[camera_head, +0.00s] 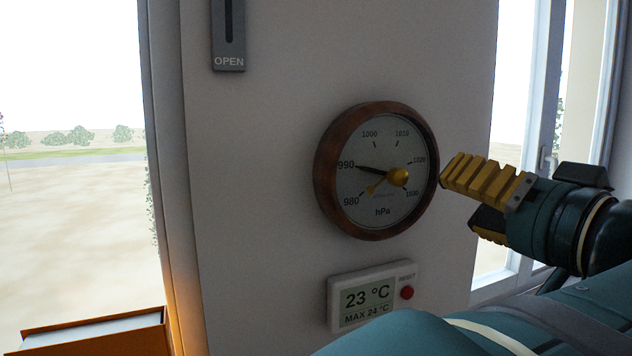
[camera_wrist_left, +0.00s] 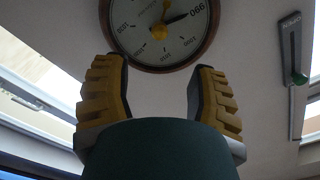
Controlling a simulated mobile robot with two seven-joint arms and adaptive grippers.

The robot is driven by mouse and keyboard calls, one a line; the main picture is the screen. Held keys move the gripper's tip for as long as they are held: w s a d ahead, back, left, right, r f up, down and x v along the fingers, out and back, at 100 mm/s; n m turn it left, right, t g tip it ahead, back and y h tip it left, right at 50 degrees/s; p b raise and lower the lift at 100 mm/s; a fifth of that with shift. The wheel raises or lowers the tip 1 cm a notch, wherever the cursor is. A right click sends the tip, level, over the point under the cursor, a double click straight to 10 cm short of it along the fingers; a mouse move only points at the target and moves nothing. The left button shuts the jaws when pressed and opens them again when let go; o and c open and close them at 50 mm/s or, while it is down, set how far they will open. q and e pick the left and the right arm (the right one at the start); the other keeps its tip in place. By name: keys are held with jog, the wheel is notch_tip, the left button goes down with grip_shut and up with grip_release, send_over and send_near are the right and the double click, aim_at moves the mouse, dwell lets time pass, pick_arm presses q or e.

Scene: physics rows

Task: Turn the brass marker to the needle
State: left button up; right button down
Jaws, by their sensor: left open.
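A round barometer (camera_head: 351,217) with a wooden rim and pale hPa dial hangs on the wall. Its black needle (camera_head: 374,169) points at 990. A brass knob (camera_head: 398,177) sits at the dial's middle. My left gripper (camera_head: 460,196) is open and empty, just right of the rim, apart from the knob. In the left wrist view the barometer (camera_wrist_left: 140,61) shows upside down beyond the open fingers (camera_wrist_left: 157,64), its top cut off. My right gripper is not in view.
A thermometer display (camera_head: 345,317) with a red reset button (camera_head: 407,293) is below the barometer, partly hidden by my arm. A slotted OPEN plate (camera_head: 229,62) is upper left. Windows flank the wall, and an orange box (camera_head: 95,335) stands lower left.

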aim_at(402, 178)
pick_arm(q)
jog(key=x, duration=1.2)
jog(key=shift+w+a+f+p, duration=0.1)
jog(key=shift+w+p, duration=0.1)
jog(key=shift+p, duration=0.2)
grip_shut()
